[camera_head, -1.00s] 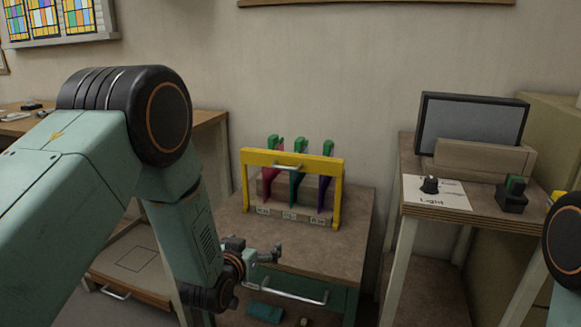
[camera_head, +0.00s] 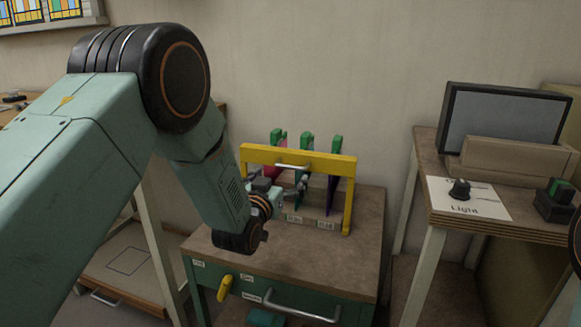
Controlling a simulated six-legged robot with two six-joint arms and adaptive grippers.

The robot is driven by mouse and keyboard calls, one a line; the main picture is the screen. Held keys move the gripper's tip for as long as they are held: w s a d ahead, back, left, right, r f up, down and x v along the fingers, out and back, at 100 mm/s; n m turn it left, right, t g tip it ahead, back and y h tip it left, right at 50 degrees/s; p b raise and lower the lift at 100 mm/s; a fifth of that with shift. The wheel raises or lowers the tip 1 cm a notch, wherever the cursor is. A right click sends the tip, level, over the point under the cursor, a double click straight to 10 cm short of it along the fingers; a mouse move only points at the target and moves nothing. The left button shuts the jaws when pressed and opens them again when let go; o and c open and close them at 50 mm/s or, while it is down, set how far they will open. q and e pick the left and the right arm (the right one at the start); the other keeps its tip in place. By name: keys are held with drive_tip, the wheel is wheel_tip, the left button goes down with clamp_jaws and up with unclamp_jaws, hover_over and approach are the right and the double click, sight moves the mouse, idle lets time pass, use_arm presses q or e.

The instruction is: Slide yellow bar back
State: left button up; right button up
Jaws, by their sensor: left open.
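The yellow bar (camera_head: 328,164) is a frame with upright legs on the brown-topped cabinet. A silver handle (camera_head: 292,166) is on its crosspiece. The bar stands in front of a rack holding several green-handled tools (camera_head: 306,142), with pink, green and purple parts below. My left gripper (camera_head: 298,184) is open in front of the bar, just below the silver handle. I cannot tell whether it touches the bar. My right gripper is out of view.
The cabinet (camera_head: 300,258) has labels, a yellow lever (camera_head: 224,288) and a silver drawer handle (camera_head: 300,305) on its front. Its top is clear right of the bar.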

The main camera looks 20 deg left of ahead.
sight(289, 168)
use_arm(q)
drive_tip(key=w, duration=0.2)
drive_tip(key=w+b, duration=0.1)
drive_tip(key=w, duration=0.1)
drive_tip(key=w+b, duration=0.1)
drive_tip(key=w, duration=0.1)
drive_tip(key=shift+w+d+f, duration=0.1)
drive_tip(key=shift+w+d, duration=0.05)
drive_tip(key=shift+d, duration=0.1)
drive_tip(key=shift+w+f, duration=0.1)
drive_tip(key=shift+w, duration=0.15)
drive_tip(key=shift+a, duration=0.1)
drive_tip(key=shift+s, duration=0.1)
drive_tip(key=shift+c, duration=0.8)
drive_tip(key=c, duration=1.3)
drive_tip(key=shift+c, duration=0.3)
